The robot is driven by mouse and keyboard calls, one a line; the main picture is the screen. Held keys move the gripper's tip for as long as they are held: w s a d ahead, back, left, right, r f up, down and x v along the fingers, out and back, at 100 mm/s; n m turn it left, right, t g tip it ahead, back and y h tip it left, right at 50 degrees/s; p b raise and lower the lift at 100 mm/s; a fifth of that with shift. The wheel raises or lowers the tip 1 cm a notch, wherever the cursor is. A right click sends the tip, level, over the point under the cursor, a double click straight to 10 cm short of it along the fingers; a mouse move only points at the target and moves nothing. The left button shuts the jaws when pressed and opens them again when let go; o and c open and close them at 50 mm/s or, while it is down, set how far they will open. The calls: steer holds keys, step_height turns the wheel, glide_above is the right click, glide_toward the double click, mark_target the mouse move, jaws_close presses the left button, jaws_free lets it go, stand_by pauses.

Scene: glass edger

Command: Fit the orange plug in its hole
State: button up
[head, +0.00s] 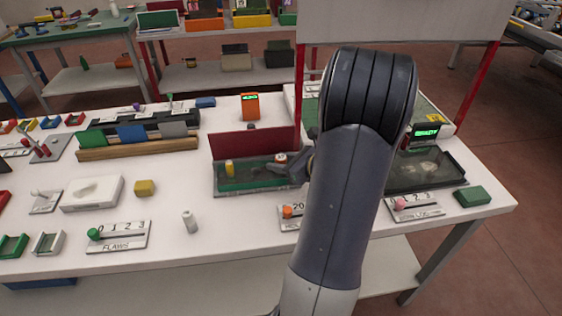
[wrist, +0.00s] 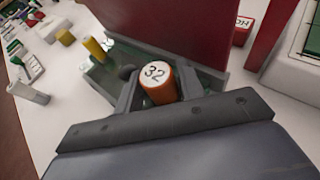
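The orange plug (wrist: 162,88) has a white top marked 32 and sits between the two fingers of my gripper (wrist: 158,92) in the wrist view. The fingers appear to touch it on both sides. In the head view the plug (head: 281,158) shows at the right part of a grey tray (head: 217,181) with a green floor, beside my gripper (head: 292,165). A yellow plug (head: 229,168) stands at the tray's left; it also shows in the wrist view (wrist: 95,48). The plug's lower end and any hole under it are hidden.
A dark red panel (head: 240,144) stands along the tray's back. A white cylinder (head: 190,221) stands on the table front left. A slider scale (head: 120,236) and a yellow block (head: 145,188) are to the left. A red post (head: 299,75) rises just behind my arm.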

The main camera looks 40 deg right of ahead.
steer(key=shift+r, duration=0.2)
steer(key=v, duration=1.2)
steer(key=shift+f, duration=0.1)
steer(key=x, duration=1.2)
steer(key=shift+w+a, duration=0.1)
steer(key=shift+w, duration=0.05)
steer(key=shift+r, duration=0.8)
